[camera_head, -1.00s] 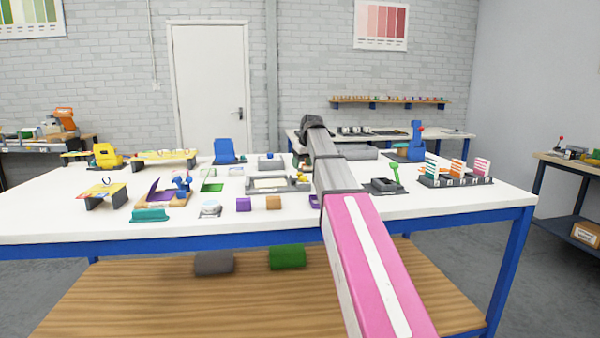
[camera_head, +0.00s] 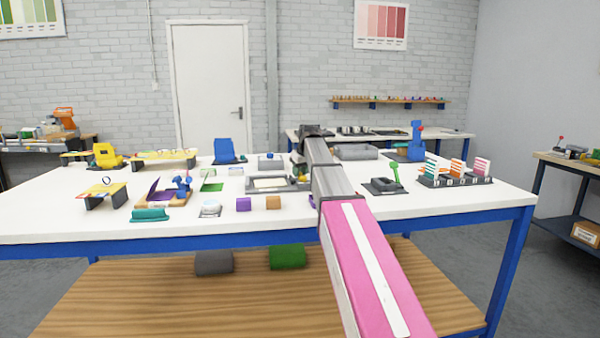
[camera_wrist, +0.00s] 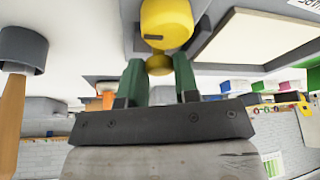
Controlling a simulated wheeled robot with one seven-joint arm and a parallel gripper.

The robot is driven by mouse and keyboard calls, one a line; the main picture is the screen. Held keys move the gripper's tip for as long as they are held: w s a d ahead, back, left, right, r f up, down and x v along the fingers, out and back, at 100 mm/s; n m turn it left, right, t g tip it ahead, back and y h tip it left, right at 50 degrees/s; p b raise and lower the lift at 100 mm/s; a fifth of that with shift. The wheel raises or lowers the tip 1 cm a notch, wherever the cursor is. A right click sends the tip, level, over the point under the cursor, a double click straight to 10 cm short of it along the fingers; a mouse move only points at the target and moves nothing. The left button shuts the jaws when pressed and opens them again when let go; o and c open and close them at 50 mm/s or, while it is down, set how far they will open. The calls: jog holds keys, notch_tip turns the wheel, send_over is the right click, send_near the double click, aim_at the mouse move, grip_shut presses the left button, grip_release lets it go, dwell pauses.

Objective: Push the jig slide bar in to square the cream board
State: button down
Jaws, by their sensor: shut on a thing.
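The cream board (camera_head: 270,183) lies in the grey jig (camera_head: 251,188) on the white bench, left of my arm. In the wrist view the cream board (camera_wrist: 250,45) is a pale panel in the grey jig at upper right. A yellow knob (camera_wrist: 165,22) with a narrower yellow neck stands beside the board, apart from it. My gripper (camera_wrist: 159,68) has its green fingers on either side of the neck and is shut on the knob. The slide bar itself is mostly hidden behind the knob and gripper. In the head view my arm hides most of the gripper.
Purple (camera_head: 243,204) and orange-brown (camera_head: 273,203) blocks sit in front of the jig. A grey tray (camera_head: 356,152) stands behind my arm, and a green-handled device (camera_head: 384,186) stands to its right. A dark-capped wooden handle (camera_wrist: 12,105) shows at left in the wrist view.

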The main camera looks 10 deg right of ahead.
aim_at(289, 181)
jog(key=shift+a, duration=1.9)
jog(key=c, duration=0.8)
grip_release()
jog(key=shift+c, duration=0.2)
jog(key=shift+r, duration=0.1)
jog(key=v, duration=1)
jog(key=shift+s+r, duration=0.2)
jog(key=shift+r, duration=0.05)
jog(key=shift+d, duration=0.1)
jog(key=shift+s, duration=0.1)
